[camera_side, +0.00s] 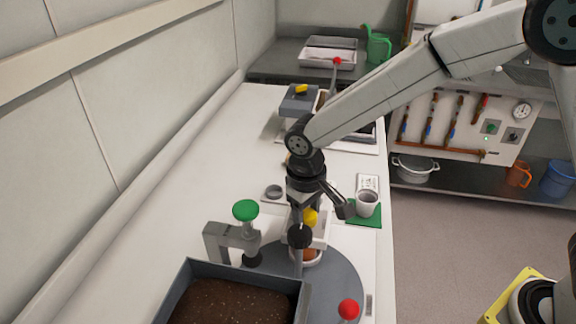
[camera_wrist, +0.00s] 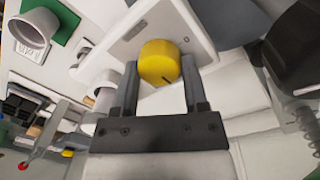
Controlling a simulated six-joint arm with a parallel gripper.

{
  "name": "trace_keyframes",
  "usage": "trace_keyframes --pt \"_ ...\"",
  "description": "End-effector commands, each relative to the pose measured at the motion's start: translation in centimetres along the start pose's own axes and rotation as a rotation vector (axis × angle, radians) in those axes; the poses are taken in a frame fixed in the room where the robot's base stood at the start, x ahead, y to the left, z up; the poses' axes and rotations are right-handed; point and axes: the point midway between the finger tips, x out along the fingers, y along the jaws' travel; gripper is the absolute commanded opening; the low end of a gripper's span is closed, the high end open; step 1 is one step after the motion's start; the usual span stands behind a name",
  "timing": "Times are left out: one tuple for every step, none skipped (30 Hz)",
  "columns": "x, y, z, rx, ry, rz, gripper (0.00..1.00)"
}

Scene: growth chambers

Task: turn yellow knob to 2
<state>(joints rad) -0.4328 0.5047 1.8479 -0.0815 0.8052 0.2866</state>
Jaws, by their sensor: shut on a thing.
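The yellow knob (camera_wrist: 159,60) sits on a white panel (camera_wrist: 200,24) in the wrist view. My gripper (camera_wrist: 160,76) is shut on it, one finger at each side. A short dark mark shows on the knob's lower edge. In the side view the yellow knob (camera_side: 310,217) is partly hidden behind my gripper (camera_side: 309,208), which comes down from above.
A green-topped press (camera_side: 245,211) and a soil tray (camera_side: 235,303) stand at the front. A red-knobbed lever (camera_side: 348,309) is near right. A white cup (camera_side: 367,204) stands on a green mat (camera_side: 364,222). The counter's left side is clear. A grey box (camera_side: 299,102) has another yellow part on top.

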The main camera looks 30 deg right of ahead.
Motion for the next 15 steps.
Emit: trace_keyframes --pt "-0.16 0.00 -0.12 0.005 0.004 -0.001 0.00" --pt "-0.16 0.00 -0.12 0.007 0.004 -0.001 0.00" --pt "-0.16 0.01 -0.13 0.009 0.004 -0.001 0.00" --pt "-0.16 0.01 -0.13 0.009 0.004 -0.001 0.00" --pt "-0.16 0.00 -0.13 0.009 0.004 -0.001 0.00" --pt "-0.16 0.00 -0.13 0.009 0.004 -0.001 0.00" --pt "-0.16 0.00 -0.13 0.009 0.004 -0.001 0.00" --pt "-0.16 0.00 -0.13 0.009 0.004 -0.001 0.00" --pt "-0.17 0.01 -0.13 0.009 0.004 -0.001 0.00" --pt "-0.17 0.01 -0.13 0.008 0.004 -0.001 0.00" --pt "-0.17 0.01 -0.13 0.008 0.004 -0.001 0.00" --pt "-0.17 0.01 -0.13 0.008 0.004 -0.001 0.00" --pt "-0.17 0.01 -0.13 0.008 0.004 -0.001 0.66" --pt "-0.16 0.01 -0.13 0.008 0.004 -0.001 0.76" --pt "-0.14 0.01 -0.11 0.008 0.004 -0.001 0.88"
